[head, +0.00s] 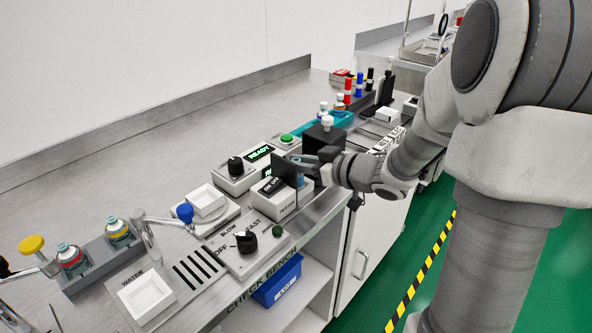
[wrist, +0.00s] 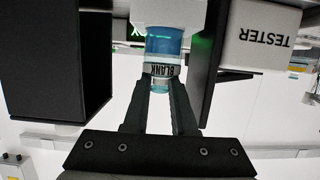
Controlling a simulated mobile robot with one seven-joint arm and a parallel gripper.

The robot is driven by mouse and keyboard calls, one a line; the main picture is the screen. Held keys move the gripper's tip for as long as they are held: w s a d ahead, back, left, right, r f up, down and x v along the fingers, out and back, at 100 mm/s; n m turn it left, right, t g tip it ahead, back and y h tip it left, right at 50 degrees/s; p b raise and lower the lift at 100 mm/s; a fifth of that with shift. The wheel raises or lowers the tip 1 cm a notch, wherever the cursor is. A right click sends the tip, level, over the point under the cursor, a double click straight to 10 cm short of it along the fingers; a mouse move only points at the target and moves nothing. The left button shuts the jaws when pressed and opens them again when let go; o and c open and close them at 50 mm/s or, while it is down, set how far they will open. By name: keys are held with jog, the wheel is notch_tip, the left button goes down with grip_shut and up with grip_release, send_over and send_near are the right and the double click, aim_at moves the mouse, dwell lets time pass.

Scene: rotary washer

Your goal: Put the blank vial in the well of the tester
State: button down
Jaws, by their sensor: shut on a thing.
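The blank vial (wrist: 165,42), clear with blue liquid and a label reading BLANK, is between the fingertips of my gripper (wrist: 160,84) in the wrist view. The label appears upside down. My gripper is shut on it. The tester (wrist: 262,37) is a white box with an upside-down label at the right of the wrist view. Its well is not visible, and I cannot tell whether the vial touches it.
A box with a lit READY display (head: 259,152) stands behind the gripper. A dark block (head: 322,138) with a white-capped vial stands right of it. A black block (wrist: 57,60) is close at left in the wrist view. The bench's back left is clear.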

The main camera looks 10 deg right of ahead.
jog(key=shift+f, duration=0.4)
jog(key=shift+f, duration=0.15)
jog(key=c, duration=1)
grip_release()
jog(key=shift+r, duration=0.2)
jog(key=shift+s+d+r, duration=0.2)
jog(key=p+v, duration=0.4)
jog(key=v, duration=0.7)
jog(key=shift+s, duration=0.2)
jog(key=shift+d, duration=0.1)
